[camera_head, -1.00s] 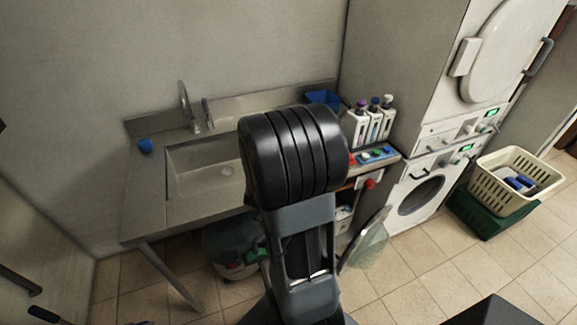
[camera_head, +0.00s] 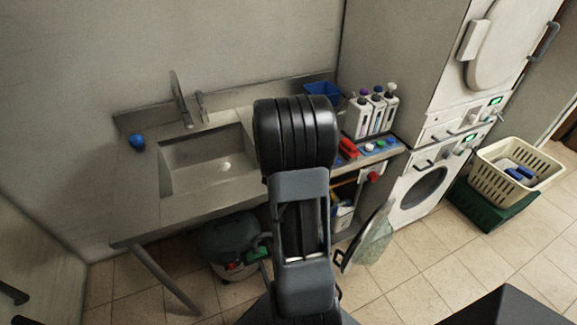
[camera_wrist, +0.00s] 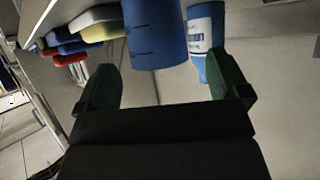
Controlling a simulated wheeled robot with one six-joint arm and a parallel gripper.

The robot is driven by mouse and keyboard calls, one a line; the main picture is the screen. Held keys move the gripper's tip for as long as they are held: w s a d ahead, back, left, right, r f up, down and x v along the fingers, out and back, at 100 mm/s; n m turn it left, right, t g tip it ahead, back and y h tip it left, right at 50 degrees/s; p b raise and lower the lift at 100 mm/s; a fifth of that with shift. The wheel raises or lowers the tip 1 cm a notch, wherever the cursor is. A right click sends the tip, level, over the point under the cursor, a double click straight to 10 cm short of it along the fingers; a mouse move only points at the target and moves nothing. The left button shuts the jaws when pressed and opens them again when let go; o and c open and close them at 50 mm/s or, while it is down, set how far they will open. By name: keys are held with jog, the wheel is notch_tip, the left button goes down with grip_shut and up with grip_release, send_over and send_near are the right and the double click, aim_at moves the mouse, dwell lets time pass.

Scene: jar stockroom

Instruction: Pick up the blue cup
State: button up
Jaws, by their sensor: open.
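In the wrist view, a blue cylindrical vessel (camera_wrist: 153,38) with dark marks on its side looks like the blue cup. It lies just beyond the fingertips, in the gap between them, and its upper part is cut off by the frame edge. My gripper (camera_wrist: 162,68) is open and empty, with green fingers apart on either side. In the head view, my arm hides my gripper. A blue container (camera_head: 322,93) stands at the sink unit's back right there. I cannot tell if it is the same vessel.
A blue and white bottle (camera_wrist: 205,40) stands close beside the vessel, near the right finger. Red, yellow and blue items (camera_wrist: 75,45) lie left. In the head view, a small round blue thing (camera_head: 137,141) is left of the sink (camera_head: 205,165); white bottles (camera_head: 370,110) stand right.

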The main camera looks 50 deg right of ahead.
jog(key=b+x, duration=0.1)
jog(key=x, duration=0.1)
jog(key=shift+w+d+f, duration=0.1)
jog(key=shift+d+f, duration=0.15)
jog(key=shift+f, duration=0.05)
jog(key=shift+w+d+f, duration=0.1)
jog(key=shift+d, duration=0.3)
jog(key=shift+a, duration=0.15)
jog(key=c, duration=0.4)
jog(key=shift+f, duration=0.1)
jog(key=c, duration=0.6)
